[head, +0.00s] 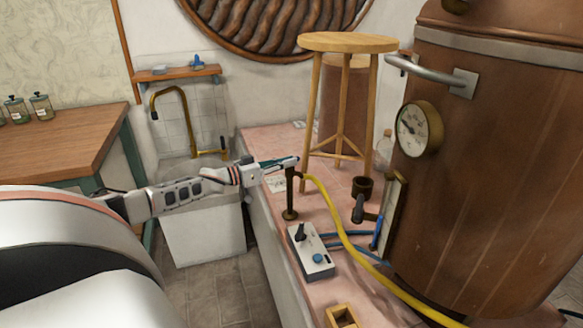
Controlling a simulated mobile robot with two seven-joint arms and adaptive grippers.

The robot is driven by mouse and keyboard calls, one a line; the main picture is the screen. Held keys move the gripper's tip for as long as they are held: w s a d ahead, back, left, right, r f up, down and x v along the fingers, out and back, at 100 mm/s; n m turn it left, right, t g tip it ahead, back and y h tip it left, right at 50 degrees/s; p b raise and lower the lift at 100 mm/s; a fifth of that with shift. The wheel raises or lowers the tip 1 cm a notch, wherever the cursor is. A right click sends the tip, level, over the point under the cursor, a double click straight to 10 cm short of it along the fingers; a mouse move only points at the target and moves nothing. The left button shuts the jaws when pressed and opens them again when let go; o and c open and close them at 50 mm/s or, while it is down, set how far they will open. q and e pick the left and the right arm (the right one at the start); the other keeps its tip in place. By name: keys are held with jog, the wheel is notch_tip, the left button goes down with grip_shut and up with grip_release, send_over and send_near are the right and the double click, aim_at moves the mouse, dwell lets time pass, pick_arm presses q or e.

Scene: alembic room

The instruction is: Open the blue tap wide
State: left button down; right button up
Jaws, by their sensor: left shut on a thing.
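A dark tap post (290,195) stands on a round foot on the pink tiled counter, with a yellow hose running from its top. My left gripper (282,163) is at the top of this post. It is shut on a thin blue-teal piece there, which looks like the blue tap's handle. The fingers hide most of that piece, so how far the tap is turned cannot be told. My right gripper is not in view.
A control box (311,252) with a black lever and blue knob stands in front of the post. The yellow hose (345,235) crosses the counter toward the copper vessel (490,170) at right. A wooden stool (347,43) stands behind. A white sink (203,230) is at left.

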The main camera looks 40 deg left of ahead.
pick_arm(q)
jog(key=shift+h, duration=0.3)
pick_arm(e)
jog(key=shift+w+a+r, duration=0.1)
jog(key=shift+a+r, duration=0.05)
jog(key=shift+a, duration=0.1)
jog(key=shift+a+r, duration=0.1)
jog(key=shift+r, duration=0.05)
pick_arm(q)
jog(key=c, duration=2)
grip_release()
jog(key=shift+w, duration=0.1)
jog(key=shift+c, duration=0.2)
jog(key=shift+d, duration=0.1)
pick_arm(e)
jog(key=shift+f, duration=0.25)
pick_arm(q)
jog(key=shift+v, duration=6.05)
